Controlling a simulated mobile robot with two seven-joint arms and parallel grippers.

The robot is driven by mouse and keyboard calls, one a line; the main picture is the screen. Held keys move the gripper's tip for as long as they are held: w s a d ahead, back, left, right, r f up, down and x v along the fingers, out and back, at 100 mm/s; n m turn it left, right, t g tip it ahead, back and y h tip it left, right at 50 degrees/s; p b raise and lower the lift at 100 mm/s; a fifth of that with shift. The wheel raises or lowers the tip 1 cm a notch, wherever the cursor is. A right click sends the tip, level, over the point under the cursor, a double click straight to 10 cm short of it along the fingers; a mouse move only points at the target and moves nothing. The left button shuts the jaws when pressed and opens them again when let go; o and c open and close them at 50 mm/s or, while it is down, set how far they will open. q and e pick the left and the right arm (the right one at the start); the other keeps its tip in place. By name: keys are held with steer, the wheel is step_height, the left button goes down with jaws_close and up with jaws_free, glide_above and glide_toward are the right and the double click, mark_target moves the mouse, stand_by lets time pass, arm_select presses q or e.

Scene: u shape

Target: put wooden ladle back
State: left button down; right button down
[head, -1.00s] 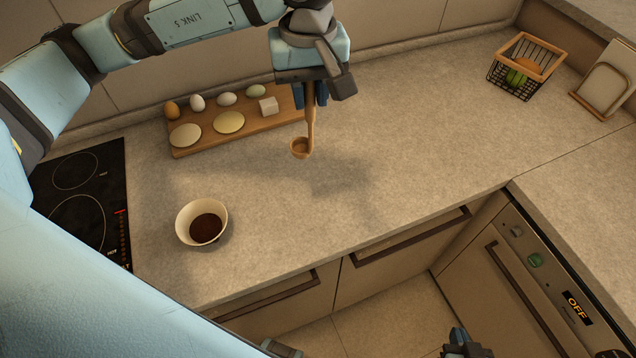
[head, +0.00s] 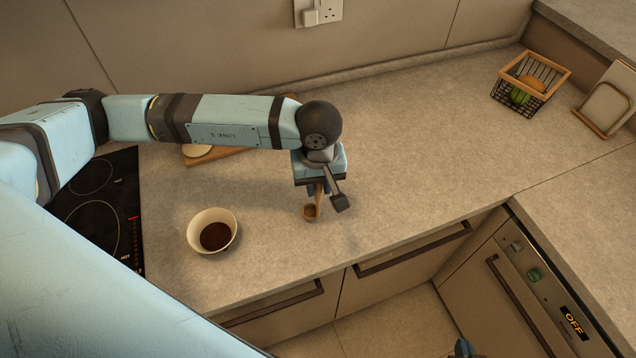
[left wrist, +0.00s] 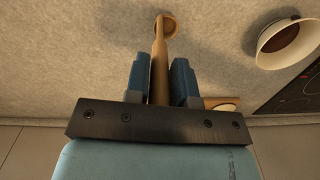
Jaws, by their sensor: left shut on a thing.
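The wooden ladle (head: 311,211) hangs bowl-down from my left gripper (head: 318,188), which is shut on its handle. The ladle also shows in the left wrist view (left wrist: 160,62), its handle between the two blue fingers (left wrist: 160,85) and its bowl beyond the tips. It is over the middle of the counter, to the right of the white bowl with dark brown contents. I cannot tell how far the ladle is above the counter. At the bottom edge of the head view, a small part of my right gripper (head: 463,348) shows; its fingers are not clear.
The white bowl (head: 196,239) stands left of the ladle, near the black hob (head: 88,212). A wooden board (head: 215,157) is mostly hidden behind my left arm. A wire basket (head: 518,101) and a rack (head: 603,106) stand back right. The counter (head: 420,140) between is clear.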

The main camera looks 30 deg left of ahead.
arm_select(q)
steer(key=shift+f, duration=0.65)
steer(key=shift+f, duration=0.15)
steer(key=c, duration=1)
jaws_free()
steer(key=shift+o, duration=0.2)
